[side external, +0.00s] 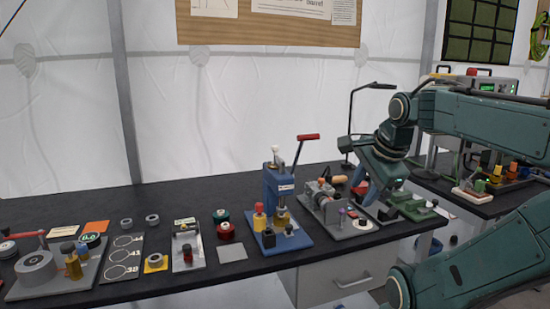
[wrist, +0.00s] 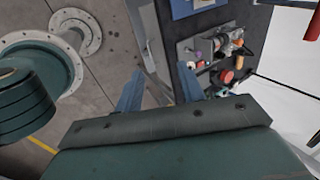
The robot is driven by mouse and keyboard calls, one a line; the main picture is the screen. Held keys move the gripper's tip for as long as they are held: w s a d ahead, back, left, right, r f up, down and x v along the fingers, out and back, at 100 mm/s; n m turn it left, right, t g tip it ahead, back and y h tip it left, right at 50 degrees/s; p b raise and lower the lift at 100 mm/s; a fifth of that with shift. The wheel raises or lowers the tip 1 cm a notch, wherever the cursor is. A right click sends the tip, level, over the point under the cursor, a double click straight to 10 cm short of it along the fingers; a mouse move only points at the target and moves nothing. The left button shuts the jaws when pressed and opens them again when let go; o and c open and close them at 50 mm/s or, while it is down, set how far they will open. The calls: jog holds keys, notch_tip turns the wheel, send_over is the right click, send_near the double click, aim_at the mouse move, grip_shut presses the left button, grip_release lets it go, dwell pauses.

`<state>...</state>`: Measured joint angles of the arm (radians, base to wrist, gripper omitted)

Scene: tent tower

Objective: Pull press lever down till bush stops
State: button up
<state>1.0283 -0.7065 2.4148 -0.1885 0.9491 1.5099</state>
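The blue press (side external: 280,185) stands on a blue base plate (side external: 296,241) near the middle of the bench in the side view. Its lever rises up and right to a red handle (side external: 308,137). Part of a blue plate (wrist: 190,9) and a red bar (wrist: 314,22), apparently the handle, show at the wrist view's top edge. A brass-coloured piece (side external: 282,216) sits under the press; I cannot tell whether it is the bush. My gripper (side external: 366,188) is right of the press, apart from the lever. In the wrist view its two fingers (wrist: 159,90) are spread with nothing between them.
A grey fixture plate (side external: 340,225) with small parts stands right of the press, below my gripper. Red and green spools (side external: 224,229) and a grey square plate (side external: 232,253) lie to its left. A black lamp stand (side external: 350,120) rises behind.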

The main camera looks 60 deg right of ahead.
jog(key=shift+v, duration=1)
jog(key=shift+w, duration=0.1)
